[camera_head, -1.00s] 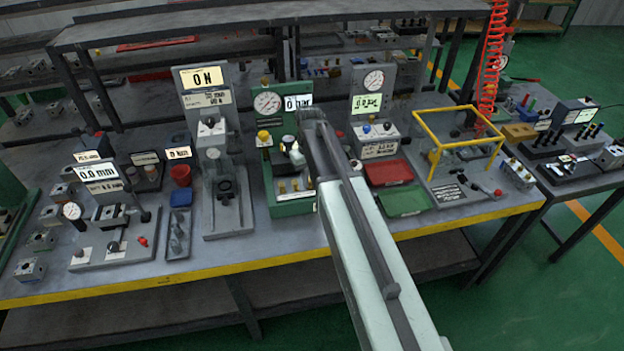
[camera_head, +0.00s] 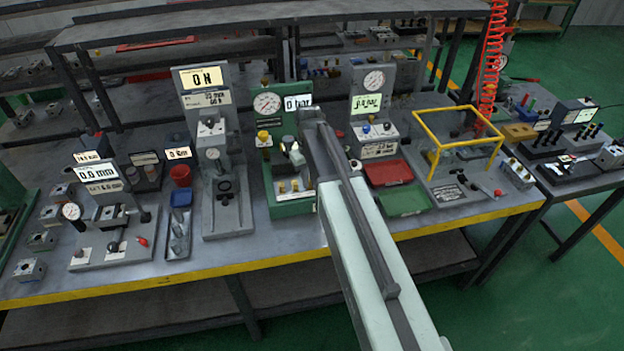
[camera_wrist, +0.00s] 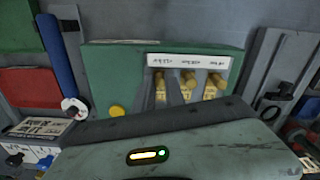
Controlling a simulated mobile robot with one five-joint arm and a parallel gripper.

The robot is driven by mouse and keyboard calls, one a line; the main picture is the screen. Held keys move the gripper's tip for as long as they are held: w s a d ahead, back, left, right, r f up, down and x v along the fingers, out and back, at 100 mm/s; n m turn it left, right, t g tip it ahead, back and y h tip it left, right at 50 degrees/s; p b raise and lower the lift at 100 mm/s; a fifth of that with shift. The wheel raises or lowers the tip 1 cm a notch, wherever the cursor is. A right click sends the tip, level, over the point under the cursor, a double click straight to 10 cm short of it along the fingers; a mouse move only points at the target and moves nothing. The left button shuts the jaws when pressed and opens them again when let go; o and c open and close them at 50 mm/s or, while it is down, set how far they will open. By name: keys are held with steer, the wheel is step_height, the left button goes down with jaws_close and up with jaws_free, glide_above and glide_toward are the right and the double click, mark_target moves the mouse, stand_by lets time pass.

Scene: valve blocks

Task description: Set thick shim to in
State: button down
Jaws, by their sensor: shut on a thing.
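In the head view the green fixture (camera_head: 292,208) stands mid-table with a round gauge, a display and small brass pieces (camera_head: 294,186) low at its front. In the wrist view its green top (camera_wrist: 115,65) carries a white label strip (camera_wrist: 188,62) beside several brass pieces (camera_wrist: 187,85); the print is too small to tell which is the thick shim. My gripper's grey-green housing (camera_wrist: 180,150) fills the bottom of the wrist view, close to the brass pieces. My arm covers the fixture's right side in the head view.
A red tray (camera_head: 388,173) and a green tray (camera_head: 404,202) lie to the right, before a gauge box. A yellow frame (camera_head: 457,147) stands farther right. A grey test stand (camera_head: 226,212) is close on the left. The yellow table edge (camera_head: 260,262) runs along the front.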

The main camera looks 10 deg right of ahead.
steer(key=w, duration=0.4)
steer(key=shift+w, duration=0.3)
steer(key=shift+s, duration=0.1)
steer(key=c, duration=1.4)
jaws_free()
steer(key=shift+r, duration=0.1)
step_height(320, 180, up, 8)
steer(key=p, duration=0.8)
